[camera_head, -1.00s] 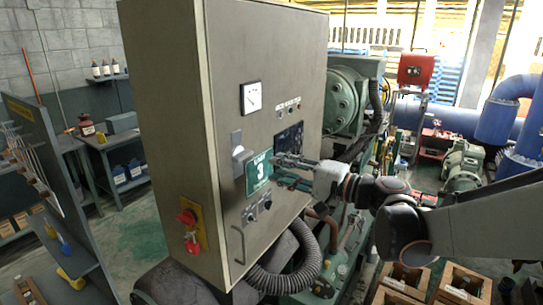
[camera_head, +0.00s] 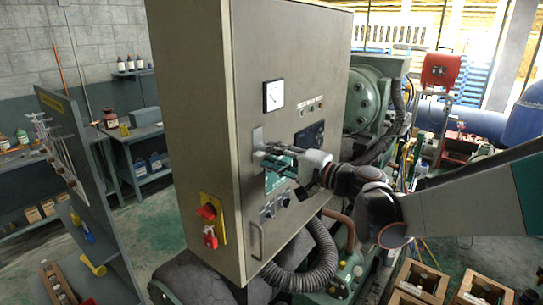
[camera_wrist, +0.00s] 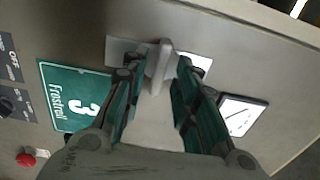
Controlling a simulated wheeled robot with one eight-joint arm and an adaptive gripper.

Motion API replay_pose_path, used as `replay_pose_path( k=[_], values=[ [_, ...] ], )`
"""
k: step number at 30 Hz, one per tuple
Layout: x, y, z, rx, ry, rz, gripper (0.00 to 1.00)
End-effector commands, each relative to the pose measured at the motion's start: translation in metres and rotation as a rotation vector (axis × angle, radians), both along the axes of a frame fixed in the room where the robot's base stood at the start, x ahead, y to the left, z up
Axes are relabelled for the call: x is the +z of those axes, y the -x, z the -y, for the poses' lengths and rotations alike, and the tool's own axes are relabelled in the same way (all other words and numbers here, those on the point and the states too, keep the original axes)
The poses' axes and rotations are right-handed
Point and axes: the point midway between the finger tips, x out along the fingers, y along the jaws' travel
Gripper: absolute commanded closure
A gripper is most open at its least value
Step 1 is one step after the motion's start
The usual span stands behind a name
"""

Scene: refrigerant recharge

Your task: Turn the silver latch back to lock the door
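The silver latch (camera_wrist: 160,65) is on the front of the grey cabinet door (camera_head: 290,60). In the wrist view its lever stands between the two green and dark fingers of my gripper (camera_wrist: 158,72). The fingers are spread either side of the lever, with small gaps seeming to show. In the head view my gripper (camera_head: 268,154) reaches the door from the right at the latch plate (camera_head: 257,136). The lever itself is mostly hidden there by the fingers.
A green "3" sign (camera_wrist: 75,95) is beside the latch, and a gauge (camera_head: 273,95) is above it. A red switch on a yellow plate (camera_head: 223,222) is on the cabinet side. A door handle (camera_head: 255,242) and thick hose (camera_head: 315,262) are below.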

Motion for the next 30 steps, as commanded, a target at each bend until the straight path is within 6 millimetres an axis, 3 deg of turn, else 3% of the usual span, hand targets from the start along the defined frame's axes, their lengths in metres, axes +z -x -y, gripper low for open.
replay_pose_path(
  k=[1,4,5,12,22,30],
  values=[
    [0.0002,-0.0027,-0.0032,0.000,0.000,0.000,0.75],
    [0.0000,-0.0019,-0.0017,-0.001,0.000,0.000,0.97],
    [0.0000,-0.0018,-0.0016,-0.001,0.000,0.000,1.00],
    [-0.0004,-0.0015,-0.0016,-0.001,-0.011,-0.014,1.00],
    [-0.0014,-0.0013,-0.0020,0.000,-0.216,-0.278,1.00],
    [-0.0008,-0.0011,-0.0022,0.001,-0.241,-0.311,1.00]
  ],
)
